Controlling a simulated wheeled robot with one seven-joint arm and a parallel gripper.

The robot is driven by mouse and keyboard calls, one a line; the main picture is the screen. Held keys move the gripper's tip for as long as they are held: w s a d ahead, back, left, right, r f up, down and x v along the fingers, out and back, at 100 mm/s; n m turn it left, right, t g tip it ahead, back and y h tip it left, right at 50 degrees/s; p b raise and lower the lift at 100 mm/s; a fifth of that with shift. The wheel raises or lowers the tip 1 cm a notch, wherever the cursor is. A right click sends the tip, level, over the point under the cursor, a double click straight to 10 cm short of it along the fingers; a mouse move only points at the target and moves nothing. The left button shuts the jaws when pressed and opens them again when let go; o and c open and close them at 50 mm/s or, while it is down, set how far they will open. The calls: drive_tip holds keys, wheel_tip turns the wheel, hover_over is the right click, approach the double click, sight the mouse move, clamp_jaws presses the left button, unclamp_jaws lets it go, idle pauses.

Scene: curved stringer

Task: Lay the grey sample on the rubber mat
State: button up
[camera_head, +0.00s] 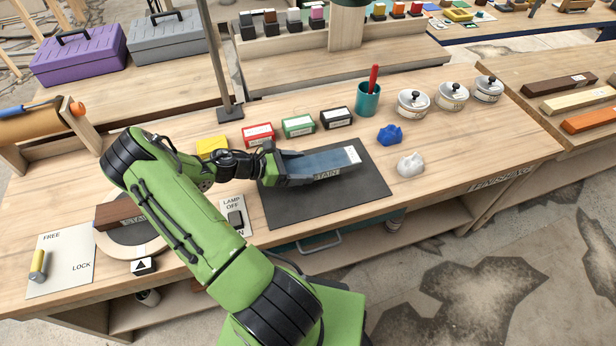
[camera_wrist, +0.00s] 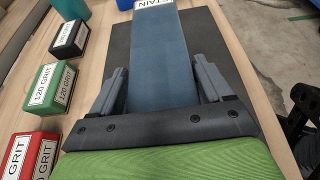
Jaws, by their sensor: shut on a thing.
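The grey sample (camera_head: 325,163), a flat blue-grey board with a white label at its far end and STAIN on its side, is held by my gripper (camera_head: 290,167). In the wrist view the sample (camera_wrist: 160,60) lies lengthwise between the two fingers of my gripper (camera_wrist: 160,85), which are shut on its sides. The dark rubber mat (camera_head: 325,203) lies flat on the bench, and the sample is over its upper part. The mat also shows in the wrist view (camera_wrist: 220,50). I cannot tell whether the sample touches the mat.
Red (camera_head: 258,135), green (camera_head: 298,126) and black (camera_head: 336,118) grit boxes stand behind the mat. A blue lump (camera_head: 390,135) and a white lump (camera_head: 410,164) lie to its right. A teal cup (camera_head: 367,99) and lidded tins (camera_head: 413,102) stand behind. A lamp switch plate (camera_head: 237,217) is left. The mat's front is clear.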

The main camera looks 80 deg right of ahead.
wheel_tip(320, 180, down, 4)
drive_tip(key=shift+f+b, duration=0.1)
drive_tip(key=shift+b, duration=0.3)
